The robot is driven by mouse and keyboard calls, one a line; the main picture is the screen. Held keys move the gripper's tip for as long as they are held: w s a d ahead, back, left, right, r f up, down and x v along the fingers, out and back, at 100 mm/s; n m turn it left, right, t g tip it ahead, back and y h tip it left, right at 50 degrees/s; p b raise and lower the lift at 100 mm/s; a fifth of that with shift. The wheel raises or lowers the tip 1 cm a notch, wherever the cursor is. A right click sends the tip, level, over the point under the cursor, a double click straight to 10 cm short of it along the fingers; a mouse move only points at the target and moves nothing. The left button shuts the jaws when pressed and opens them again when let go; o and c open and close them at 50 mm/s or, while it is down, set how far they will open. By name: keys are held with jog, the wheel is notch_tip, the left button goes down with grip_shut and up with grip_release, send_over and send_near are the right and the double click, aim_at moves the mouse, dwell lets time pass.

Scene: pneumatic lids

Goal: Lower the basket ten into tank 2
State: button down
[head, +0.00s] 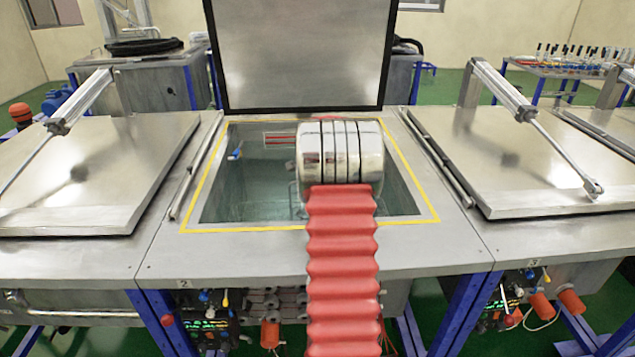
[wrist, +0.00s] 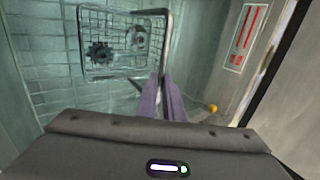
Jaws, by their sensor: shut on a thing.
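Tank 2 (head: 207,217) stands open in the middle of the head view, its opening edged in yellow and its lid (head: 300,55) raised upright behind. My arm reaches over the opening and hides part of it. In the wrist view a wire basket (wrist: 84,72) with dark gear-like parts inside hangs beyond my gripper (wrist: 167,98), against greenish tank walls. My gripper's purple fingers are shut on the basket's upright handle (wrist: 166,38). In the head view the basket is mostly hidden; only faint wires show beside my arm. No number on it is readable.
Shut metal lids with pneumatic cylinders flank the opening, one at left (head: 95,170) and one at right (head: 530,160). A red-marked plate (wrist: 247,35) is on the tank wall, with a small yellow ball-like part (wrist: 213,108) near it. Control valves sit below the front edge.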

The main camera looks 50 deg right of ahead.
jog(key=shift+r, duration=0.1)
jog(key=c, duration=1.8)
grip_release()
jog(key=shift+a, duration=0.1)
jog(key=v, duration=1.3)
jog(key=shift+s+a+r, duration=0.1)
jog(key=shift+s+r, duration=0.1)
jog(key=shift+r, duration=0.1)
